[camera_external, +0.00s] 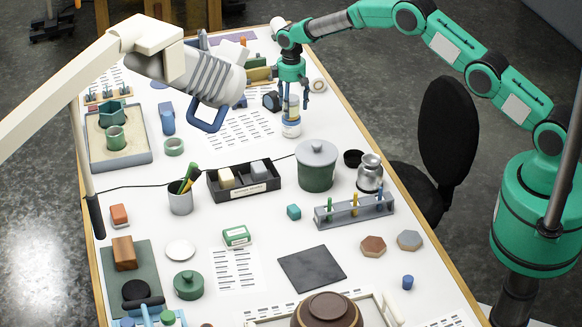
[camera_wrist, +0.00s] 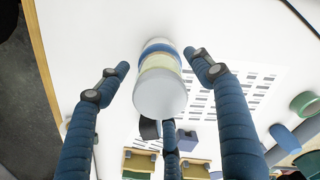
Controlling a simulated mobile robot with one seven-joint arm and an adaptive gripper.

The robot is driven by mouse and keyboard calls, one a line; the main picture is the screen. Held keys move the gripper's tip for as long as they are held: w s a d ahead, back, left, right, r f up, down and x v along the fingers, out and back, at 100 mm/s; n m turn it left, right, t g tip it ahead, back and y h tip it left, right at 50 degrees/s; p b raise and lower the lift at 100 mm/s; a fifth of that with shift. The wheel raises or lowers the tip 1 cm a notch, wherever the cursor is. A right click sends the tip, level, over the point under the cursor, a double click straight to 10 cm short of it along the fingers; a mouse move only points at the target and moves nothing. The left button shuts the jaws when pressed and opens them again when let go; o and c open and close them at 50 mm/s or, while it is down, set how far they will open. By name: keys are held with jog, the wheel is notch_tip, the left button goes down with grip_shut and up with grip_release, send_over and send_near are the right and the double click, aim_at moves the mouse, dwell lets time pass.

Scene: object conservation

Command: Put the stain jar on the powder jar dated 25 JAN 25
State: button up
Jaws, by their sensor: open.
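Two small jars appear stacked upright near the table's right edge, under my gripper (camera_external: 293,104). The upper jar (camera_external: 293,108) has a white lid and a pale yellow band. The lower jar (camera_external: 291,129) is whitish with a blue band. In the wrist view the white lid (camera_wrist: 160,95) faces the camera, with the yellow band and blue band behind it. My gripper (camera_wrist: 159,68) is open, its blue fingers spread around the upper jar with visible gaps on both sides. I cannot read any date or tell which jar holds stain.
A dark round device (camera_external: 271,101) stands just left of the jars. A grey-green lidded pot (camera_external: 316,168), a metal flask (camera_external: 370,174) and a black divided tray (camera_external: 243,190) stand nearer. A printed sheet (camera_external: 238,130) lies left.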

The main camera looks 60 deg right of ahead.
jog(key=shift+r, duration=0.15)
notch_tip(320, 180, up, 12)
jog(key=shift+f+b, duration=0.1)
jog(key=shift+b, duration=1)
